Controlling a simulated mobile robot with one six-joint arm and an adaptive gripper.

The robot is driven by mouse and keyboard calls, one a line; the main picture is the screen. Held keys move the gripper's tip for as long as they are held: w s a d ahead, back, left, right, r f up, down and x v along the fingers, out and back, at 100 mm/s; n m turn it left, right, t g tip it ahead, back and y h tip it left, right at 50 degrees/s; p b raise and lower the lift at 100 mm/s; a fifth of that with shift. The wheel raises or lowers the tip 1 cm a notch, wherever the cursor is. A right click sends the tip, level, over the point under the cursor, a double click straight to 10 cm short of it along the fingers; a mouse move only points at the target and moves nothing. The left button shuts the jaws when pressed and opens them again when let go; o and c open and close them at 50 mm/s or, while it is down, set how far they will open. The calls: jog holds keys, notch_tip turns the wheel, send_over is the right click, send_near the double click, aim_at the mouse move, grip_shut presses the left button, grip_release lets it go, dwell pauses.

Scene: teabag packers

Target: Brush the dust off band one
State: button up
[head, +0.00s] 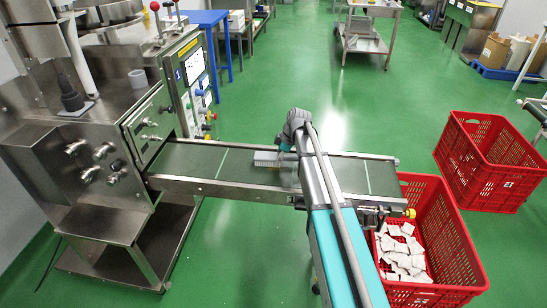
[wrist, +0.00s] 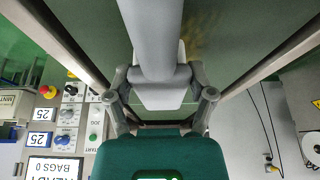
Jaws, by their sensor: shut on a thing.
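Band one (head: 190,160) is a dark green conveyor belt with pale cross lines, running out of the steel machine marked 1. My gripper (wrist: 160,96) is shut on a brush (wrist: 152,45), with its grey handle between the fingers. In the head view the brush's pale block-shaped head (head: 268,157) is low over the middle of the belt, beside my gripper (head: 285,146). I cannot tell whether the bristles touch the belt. In the wrist view a faint yellow-brown dust patch (wrist: 200,42) shows on the belt beside the handle. My arm hides part of the belt.
The steel machine (head: 120,115) with knobs and a panel stands at the band's left end. A red crate (head: 445,240) with white teabags stands below its right end. Another red crate (head: 490,165) stands farther right.

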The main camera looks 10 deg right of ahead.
aim_at(292, 156)
jog(key=shift+s+d, duration=0.15)
jog(key=shift+d, duration=0.15)
jog(key=shift+d, duration=0.15)
jog(key=shift+s+d+f, duration=0.1)
jog(key=shift+s+d, duration=0.2)
jog(key=shift+d, duration=0.5)
jog(key=shift+s+d, duration=0.25)
jog(key=shift+d, duration=0.55)
jog(key=shift+d, duration=0.15)
jog(key=shift+s+d, duration=0.25)
jog(key=shift+d, duration=0.5)
jog(key=shift+s+d, duration=0.2)
jog(key=shift+d, duration=0.5)
jog(key=shift+s, duration=0.1)
jog(key=shift+s+a, duration=0.1)
jog(key=shift+s, duration=0.2)
